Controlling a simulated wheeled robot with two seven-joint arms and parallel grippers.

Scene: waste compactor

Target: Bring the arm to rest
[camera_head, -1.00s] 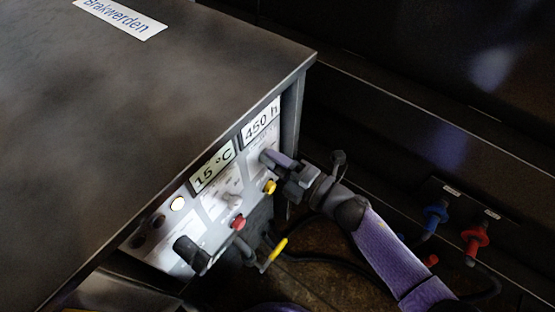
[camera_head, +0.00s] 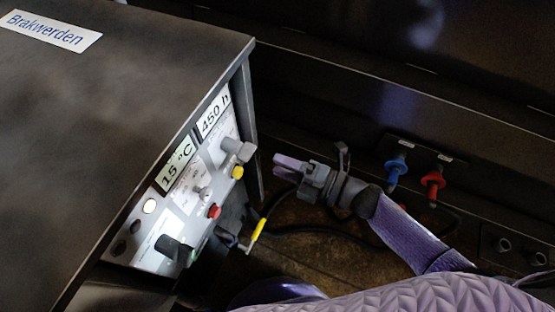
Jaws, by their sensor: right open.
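My right gripper (camera_head: 283,167) is at the middle of the head view, at the end of my purple arm that comes in from the lower right. It is open and empty, pointing left toward the machine's control panel (camera_head: 156,231). A gap separates its fingertips from the grey knob (camera_head: 238,149) at the panel's right end. My left gripper does not show.
The dark machine cabinet (camera_head: 120,95) labelled "Brakwerden" fills the left. Its panel carries a red button (camera_head: 214,211), a yellow button (camera_head: 237,172) and a black handle (camera_head: 175,250). A yellow-handled lever (camera_head: 257,231), black hoses, and blue (camera_head: 396,168) and red (camera_head: 432,185) connectors stand nearby.

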